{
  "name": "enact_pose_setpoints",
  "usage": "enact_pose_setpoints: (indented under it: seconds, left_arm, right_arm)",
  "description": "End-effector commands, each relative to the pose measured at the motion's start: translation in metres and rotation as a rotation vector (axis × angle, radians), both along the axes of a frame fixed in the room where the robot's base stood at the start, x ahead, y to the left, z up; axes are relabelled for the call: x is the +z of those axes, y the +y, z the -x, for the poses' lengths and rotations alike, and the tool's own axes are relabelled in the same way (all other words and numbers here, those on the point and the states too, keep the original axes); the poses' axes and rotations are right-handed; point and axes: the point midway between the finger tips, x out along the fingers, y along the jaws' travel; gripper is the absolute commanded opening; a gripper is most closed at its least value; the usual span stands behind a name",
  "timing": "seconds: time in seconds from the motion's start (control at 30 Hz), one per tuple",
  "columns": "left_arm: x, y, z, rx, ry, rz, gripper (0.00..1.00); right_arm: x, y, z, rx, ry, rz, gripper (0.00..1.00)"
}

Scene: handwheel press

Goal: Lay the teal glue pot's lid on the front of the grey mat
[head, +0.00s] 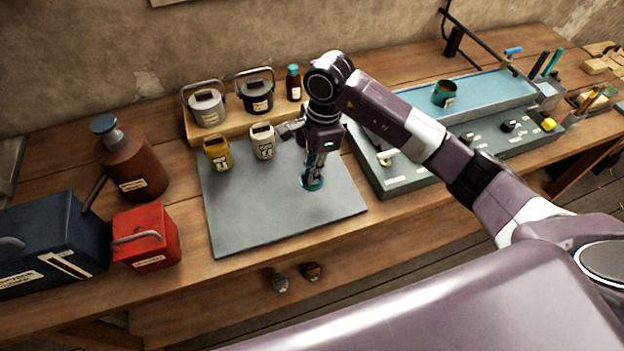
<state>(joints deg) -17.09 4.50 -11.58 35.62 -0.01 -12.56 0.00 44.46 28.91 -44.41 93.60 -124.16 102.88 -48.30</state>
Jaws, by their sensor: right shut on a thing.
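My right gripper (314,172) points straight down over the right part of the grey mat (260,220). It is shut on the teal lid (312,184), which is low at the mat surface. I cannot tell whether the lid touches the mat or hangs just above it. My left gripper is not in view.
A yellow pot (217,153) and a cream pot (263,141) stand at the mat's back edge. A red box (146,238) and a brown pump bottle (132,165) are left of it. The grey-green unit (400,176) is at right. The mat's front left is clear.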

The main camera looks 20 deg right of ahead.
Motion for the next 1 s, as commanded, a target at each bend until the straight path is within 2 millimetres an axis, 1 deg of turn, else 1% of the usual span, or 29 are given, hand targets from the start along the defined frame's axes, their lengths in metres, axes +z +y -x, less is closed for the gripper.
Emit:
enact_pose_setpoints:
  seconds: [0.03, 0.27, 0.43, 0.5, 0.73, 0.87, 0.9, 1.0]
  left_arm:
    - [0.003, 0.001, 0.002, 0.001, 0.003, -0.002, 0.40]
    - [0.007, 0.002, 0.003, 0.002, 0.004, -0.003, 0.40]
    - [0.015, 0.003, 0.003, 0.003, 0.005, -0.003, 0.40]
    - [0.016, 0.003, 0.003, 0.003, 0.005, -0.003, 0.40]
    - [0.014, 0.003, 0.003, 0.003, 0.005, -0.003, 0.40]
    - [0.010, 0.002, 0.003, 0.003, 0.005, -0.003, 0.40]
    - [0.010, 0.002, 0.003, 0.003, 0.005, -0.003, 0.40]
    - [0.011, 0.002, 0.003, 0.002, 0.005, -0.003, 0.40]
  right_arm:
    - [-0.005, 0.001, 0.000, -0.001, 0.001, -0.002, 0.00]
    - [-0.022, 0.001, 0.000, -0.001, 0.002, -0.002, 0.00]
    - [-0.047, 0.001, 0.000, -0.001, 0.003, -0.002, 0.00]
    - [-0.054, 0.001, 0.000, 0.000, 0.001, -0.002, 0.00]
    - [-0.055, 0.000, -0.001, 0.001, -0.002, -0.001, 0.00]
    - [-0.060, 0.000, -0.001, 0.001, -0.002, -0.001, 0.00]
    - [-0.059, 0.000, -0.001, 0.001, -0.002, -0.001, 0.12]
    - [-0.058, 0.000, -0.001, 0.001, -0.001, -0.001, 0.23]
